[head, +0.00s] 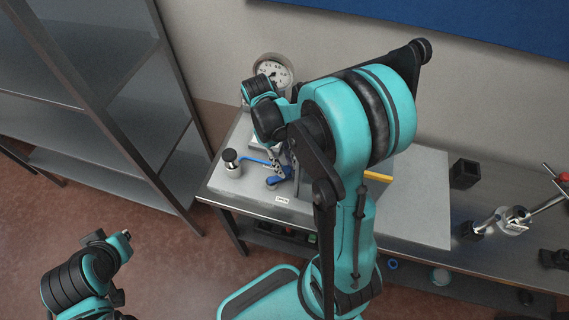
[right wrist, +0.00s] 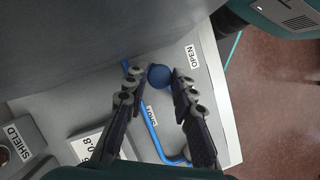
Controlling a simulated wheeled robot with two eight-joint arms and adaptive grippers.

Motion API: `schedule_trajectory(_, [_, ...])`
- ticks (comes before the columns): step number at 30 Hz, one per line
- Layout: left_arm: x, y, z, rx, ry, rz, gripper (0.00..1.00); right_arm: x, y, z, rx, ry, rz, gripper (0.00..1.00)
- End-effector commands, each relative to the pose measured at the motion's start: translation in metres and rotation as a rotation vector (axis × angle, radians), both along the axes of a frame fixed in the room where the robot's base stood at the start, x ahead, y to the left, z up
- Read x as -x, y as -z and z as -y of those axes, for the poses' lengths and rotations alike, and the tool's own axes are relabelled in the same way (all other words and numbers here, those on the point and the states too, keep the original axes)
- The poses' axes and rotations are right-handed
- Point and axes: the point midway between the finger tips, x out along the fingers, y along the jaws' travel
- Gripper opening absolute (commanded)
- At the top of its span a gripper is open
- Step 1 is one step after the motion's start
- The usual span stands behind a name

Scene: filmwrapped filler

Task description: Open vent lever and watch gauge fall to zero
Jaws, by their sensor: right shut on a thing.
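The blue vent lever (right wrist: 151,133) ends in a round blue knob (right wrist: 159,76). My right gripper (right wrist: 157,82) is shut on this knob, one finger on each side. The knob lies close to the OPEN label (right wrist: 192,57); the SHUT label (right wrist: 152,115) lies beside the rod. In the head view, blue lever parts (head: 277,180) show near my right gripper (head: 283,165), which my arm partly hides. The round white gauge (head: 272,72) stands at the back; its needle is too small to read surely. My left gripper (head: 118,240) is low at the left, away from the table; its jaws are unclear.
The pale bench top (head: 425,215) is mostly clear at right. A metal cylinder with a black knob (head: 231,163) stands at its left edge. A black block (head: 465,173) and a clamp stand (head: 513,219) are farther right. A grey shelf rack (head: 120,140) stands left.

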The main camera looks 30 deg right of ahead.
Motion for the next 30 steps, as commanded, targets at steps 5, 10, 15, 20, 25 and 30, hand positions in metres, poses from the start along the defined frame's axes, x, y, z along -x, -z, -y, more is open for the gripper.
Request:
schedule_trajectory(5, [0.000, 0.000, 0.000, 0.000, 0.000, 0.000, 0.00, 0.000, 0.000, 0.000, 0.000, -0.001, 0.000, 0.28])
schedule_trajectory(10, [0.000, 0.000, 0.000, 0.000, 0.000, 0.000, 0.00, 0.000, 0.000, 0.000, 0.000, -0.001, 0.000, 0.45])
schedule_trajectory(15, [0.000, 0.000, 0.000, 0.000, 0.000, 0.000, 0.00, 0.000, 0.000, 0.000, 0.000, -0.001, 0.000, 0.45])
schedule_trajectory(20, [0.000, 0.000, 0.000, 0.000, 0.000, 0.000, 0.00, -0.005, -0.010, -0.001, 0.000, -0.002, 0.000, 0.45])
schedule_trajectory(25, [0.000, 0.000, 0.000, 0.000, 0.000, 0.000, 0.00, -0.017, -0.040, -0.003, 0.000, -0.002, 0.000, 0.45])
schedule_trajectory(30, [0.000, 0.000, 0.000, 0.000, 0.000, 0.000, 0.00, -0.031, -0.075, -0.005, 0.000, -0.002, 0.000, 0.45])
